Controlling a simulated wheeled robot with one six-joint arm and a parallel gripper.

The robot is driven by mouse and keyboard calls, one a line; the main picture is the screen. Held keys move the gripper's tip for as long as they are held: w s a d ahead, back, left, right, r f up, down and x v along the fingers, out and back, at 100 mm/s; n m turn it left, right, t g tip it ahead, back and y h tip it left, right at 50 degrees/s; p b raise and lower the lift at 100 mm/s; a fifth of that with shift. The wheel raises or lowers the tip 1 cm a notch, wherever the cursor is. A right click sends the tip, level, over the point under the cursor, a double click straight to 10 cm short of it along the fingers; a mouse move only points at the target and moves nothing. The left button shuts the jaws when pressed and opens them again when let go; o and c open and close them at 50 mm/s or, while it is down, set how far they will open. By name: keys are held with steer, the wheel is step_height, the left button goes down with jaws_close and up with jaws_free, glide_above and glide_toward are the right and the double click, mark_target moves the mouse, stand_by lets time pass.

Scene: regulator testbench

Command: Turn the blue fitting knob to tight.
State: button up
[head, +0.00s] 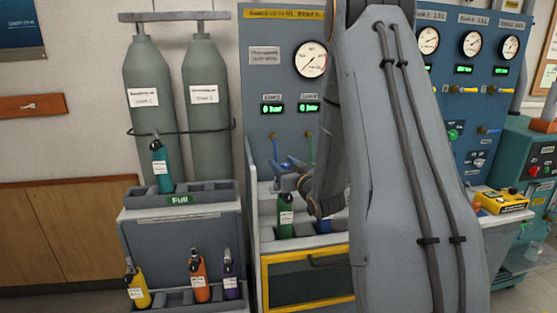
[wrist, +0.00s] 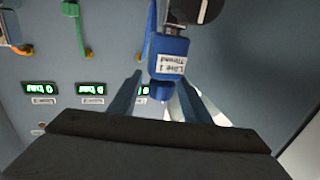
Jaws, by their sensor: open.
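In the wrist view a blue fitting (wrist: 167,58) with a white label starting "Line 1" hangs from the top, with a narrower blue end below the label. My gripper (wrist: 161,82) is open. Its two fingers stand apart, one on each side of the fitting's lower end, and I cannot tell whether either touches it. In the head view my arm covers much of the bench, and small blue parts (head: 284,165) show at the panel beside my wrist. I cannot read the knob's setting.
The panel carries a gauge (head: 311,59) and green displays (head: 272,108). A green bottle (head: 285,215) and a blue bottle (head: 323,224) stand in the rack below. Two grey cylinders (head: 206,110) stand at left. A green hose (wrist: 79,33) hangs near the fitting.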

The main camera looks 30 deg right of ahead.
steer(key=shift+w, duration=1.15)
steer(key=c, duration=1.1)
steer(key=shift+o, duration=0.2)
steer(key=shift+a, duration=0.1)
steer(key=shift+f+h, duration=0.1)
steer(key=shift+h, duration=0.2)
steer(key=shift+s+d+m+g+h+b, duration=0.15)
steer(key=shift+d+m+g+h+b, duration=0.25)
steer(key=shift+m+g+h+b, duration=0.75)
steer(key=shift+s+d+m+g+h+b, duration=0.15)
steer(key=shift+d+m+g+h+b, duration=0.35)
steer(key=shift+m+h, duration=1.25)
steer(key=shift+s+d+m+g+h+b, duration=0.15)
steer(key=shift+d+m+g+h+b, duration=0.25)
steer(key=shift+m+h+b, duration=1.15)
steer(key=shift+n+h+p, duration=0.45)
steer(key=shift+n+h, duration=0.1)
steer(key=shift+n, duration=0.2)
